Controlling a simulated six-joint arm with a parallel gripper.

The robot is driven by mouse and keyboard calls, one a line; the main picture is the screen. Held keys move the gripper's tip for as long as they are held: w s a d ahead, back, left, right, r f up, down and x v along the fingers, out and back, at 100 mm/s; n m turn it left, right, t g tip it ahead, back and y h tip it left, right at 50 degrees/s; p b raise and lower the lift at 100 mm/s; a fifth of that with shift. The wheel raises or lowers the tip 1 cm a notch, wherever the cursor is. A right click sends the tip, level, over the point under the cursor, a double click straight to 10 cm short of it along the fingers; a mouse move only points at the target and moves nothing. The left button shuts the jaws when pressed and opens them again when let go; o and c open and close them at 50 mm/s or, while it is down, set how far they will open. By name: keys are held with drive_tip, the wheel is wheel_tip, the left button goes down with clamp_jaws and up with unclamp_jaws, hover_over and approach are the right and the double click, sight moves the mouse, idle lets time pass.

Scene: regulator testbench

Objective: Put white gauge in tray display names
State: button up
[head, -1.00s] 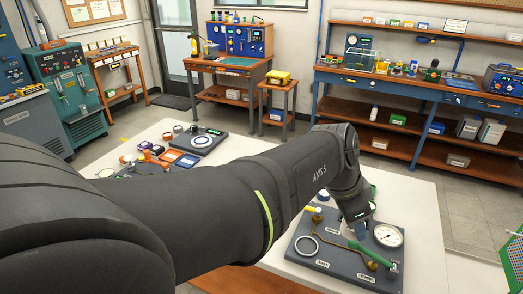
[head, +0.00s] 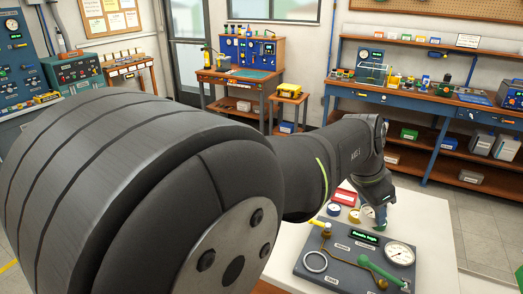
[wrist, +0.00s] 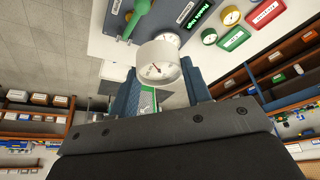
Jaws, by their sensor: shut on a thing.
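My gripper (wrist: 160,92) is shut on a white gauge (wrist: 158,62), a round white-bodied dial with its face visible between the blue fingers in the wrist view. In the head view my gripper (head: 380,212) is above the back edge of the test board, and I cannot make out the held gauge there. In the wrist view, a red tray (wrist: 265,12) and a green tray (wrist: 235,38) carry labels I cannot read. The red tray also shows in the head view (head: 344,198).
The grey test board (head: 340,275) carries a fixed large gauge (head: 400,254), a ring (head: 315,262) and a green lever (head: 378,268). A yellow-rimmed gauge (head: 354,216) and a blue-rimmed gauge (head: 333,209) lie behind it. My arm hides the table's left part.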

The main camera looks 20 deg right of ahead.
drive_tip(key=w+d+f+n+t, duration=0.1)
drive_tip(key=w+d+f+n, duration=0.4)
drive_tip(key=w+d, duration=0.45)
drive_tip(key=w+d+f+n+t, duration=0.2)
drive_tip(key=w+d+f, duration=0.5)
drive_tip(key=w+d, duration=0.25)
drive_tip(key=w+f, duration=0.2)
drive_tip(key=w, duration=0.1)
drive_tip(key=w+a+f, duration=0.1)
drive_tip(key=w+f, duration=0.1)
drive_tip(key=w, duration=0.2)
drive_tip(key=w+a+f, duration=0.1)
drive_tip(key=w+f, duration=0.1)
drive_tip(key=w, duration=0.1)
drive_tip(key=shift+w+a+f, duration=0.1)
drive_tip(key=shift+w+f, duration=0.1)
drive_tip(key=shift+f, duration=2)
drive_tip(key=o, duration=0.6)
drive_tip(key=shift+f+y, duration=0.2)
drive_tip(key=shift+y, duration=0.1)
drive_tip(key=o, duration=0.4)
drive_tip(key=shift+o, duration=0.2)
drive_tip(key=shift+r, duration=0.1)
